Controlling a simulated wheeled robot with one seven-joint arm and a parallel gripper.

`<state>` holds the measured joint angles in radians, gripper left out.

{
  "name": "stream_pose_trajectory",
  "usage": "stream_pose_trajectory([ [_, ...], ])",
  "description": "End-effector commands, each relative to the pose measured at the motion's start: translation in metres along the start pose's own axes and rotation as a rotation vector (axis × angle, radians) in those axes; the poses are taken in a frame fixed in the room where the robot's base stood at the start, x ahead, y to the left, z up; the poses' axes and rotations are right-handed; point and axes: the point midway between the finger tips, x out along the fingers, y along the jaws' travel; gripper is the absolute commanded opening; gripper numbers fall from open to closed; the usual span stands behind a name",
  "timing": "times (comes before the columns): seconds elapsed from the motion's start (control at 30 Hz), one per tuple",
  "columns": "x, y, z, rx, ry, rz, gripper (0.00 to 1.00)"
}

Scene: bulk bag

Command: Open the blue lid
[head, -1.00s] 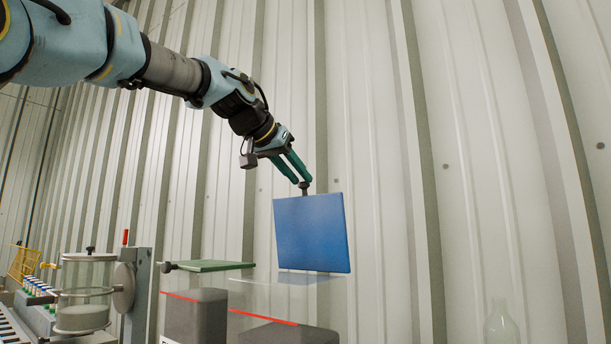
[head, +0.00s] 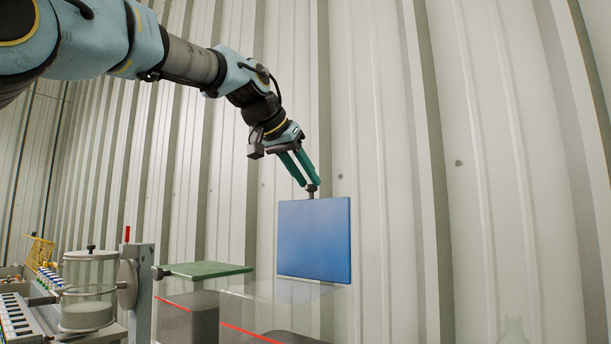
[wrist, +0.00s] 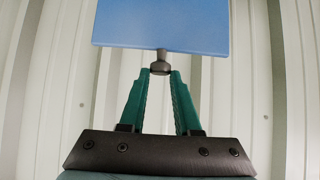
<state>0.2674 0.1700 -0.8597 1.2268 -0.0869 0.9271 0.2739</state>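The blue lid (head: 314,240) stands upright, raised along the back of a clear-walled bin (head: 270,292). Its dark knob (head: 312,190) sticks out from its upper edge. My gripper (head: 307,184) is at this knob, with its green fingers pointing down to it. In the wrist view the blue lid (wrist: 163,25) fills the top middle, and the knob (wrist: 160,68) sits between the two fingertips of my gripper (wrist: 160,73), which appear to touch it on both sides. The lid's lower edge is close to the bin's rear; the hinge itself cannot be made out.
A green lid (head: 207,270) lies flat and closed on the neighbouring bin to the left. Farther left stand a glass jar (head: 90,290) and a grey post (head: 143,285). A corrugated wall (head: 390,150) rises behind. The space right of the blue lid looks clear.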

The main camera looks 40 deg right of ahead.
Motion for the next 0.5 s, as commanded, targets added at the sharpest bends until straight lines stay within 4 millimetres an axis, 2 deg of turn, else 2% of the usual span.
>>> stream_pose_trajectory([
  [0.07,0.0002,0.0005,0.0004,0.001,-0.001,0.001,0.37],
  [0.3,0.0003,0.0002,0.0005,0.0,-0.001,0.001,0.64],
  [0.5,0.0003,0.0001,0.0005,0.0,-0.001,0.001,0.64],
])
